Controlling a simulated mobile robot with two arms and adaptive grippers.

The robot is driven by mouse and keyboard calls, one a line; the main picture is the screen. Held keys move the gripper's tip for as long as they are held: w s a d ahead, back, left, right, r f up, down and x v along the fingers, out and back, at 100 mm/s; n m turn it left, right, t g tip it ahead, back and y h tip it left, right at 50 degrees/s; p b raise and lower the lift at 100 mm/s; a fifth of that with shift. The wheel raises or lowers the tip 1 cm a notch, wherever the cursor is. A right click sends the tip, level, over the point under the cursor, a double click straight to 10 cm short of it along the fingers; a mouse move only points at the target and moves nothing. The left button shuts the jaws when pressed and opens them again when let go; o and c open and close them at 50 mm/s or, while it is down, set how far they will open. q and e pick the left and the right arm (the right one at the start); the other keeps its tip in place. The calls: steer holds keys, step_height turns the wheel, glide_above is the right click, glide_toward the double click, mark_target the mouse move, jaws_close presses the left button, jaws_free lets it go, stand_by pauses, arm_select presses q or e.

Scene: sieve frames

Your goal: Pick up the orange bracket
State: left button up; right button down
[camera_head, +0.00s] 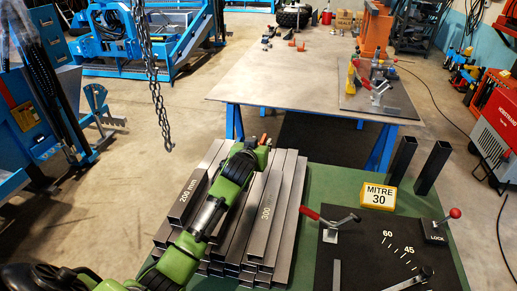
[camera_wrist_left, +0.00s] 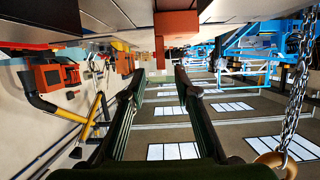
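The orange bracket (camera_wrist_left: 176,24) shows in the left wrist view as a block with a narrower leg, just above and beyond my left fingertips. In the head view a small orange piece (camera_head: 264,139), which looks like the bracket, shows at the tip of my left gripper (camera_head: 254,148), over the far end of the grey steel tubes. In the left wrist view the two fingers of my left gripper (camera_wrist_left: 160,74) stand apart, with nothing visible between them. I cannot tell whether a finger touches the bracket. My right gripper is not in view.
Square steel tubes (camera_head: 262,226) lie on the green bench (camera_head: 313,188) under my left arm. A chain (camera_head: 157,75) hangs at the left. A mitre plate (camera_head: 350,250) with red-handled levers and a yellow sign (camera_head: 379,196) are at the right. A large table (camera_head: 270,80) stands behind.

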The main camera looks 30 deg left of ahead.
mark_target(263, 138)
arm_select(q)
steer(key=shift+w+a, duration=0.1)
steer(key=shift+w, duration=0.2)
steer(key=shift+w+a+f, duration=0.1)
steer(key=shift+w, duration=0.2)
steer(key=p+x, duration=0.1)
steer(key=x, duration=0.2)
steer(key=shift+f, duration=0.15)
steer(key=shift+w+a+f, duration=0.15)
steer(key=shift+w+f, duration=0.05)
steer(key=shift+w, duration=0.4)
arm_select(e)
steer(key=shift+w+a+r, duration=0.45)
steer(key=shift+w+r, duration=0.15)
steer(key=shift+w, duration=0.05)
arm_select(q)
jaws_close()
steer(key=shift+r, duration=0.1)
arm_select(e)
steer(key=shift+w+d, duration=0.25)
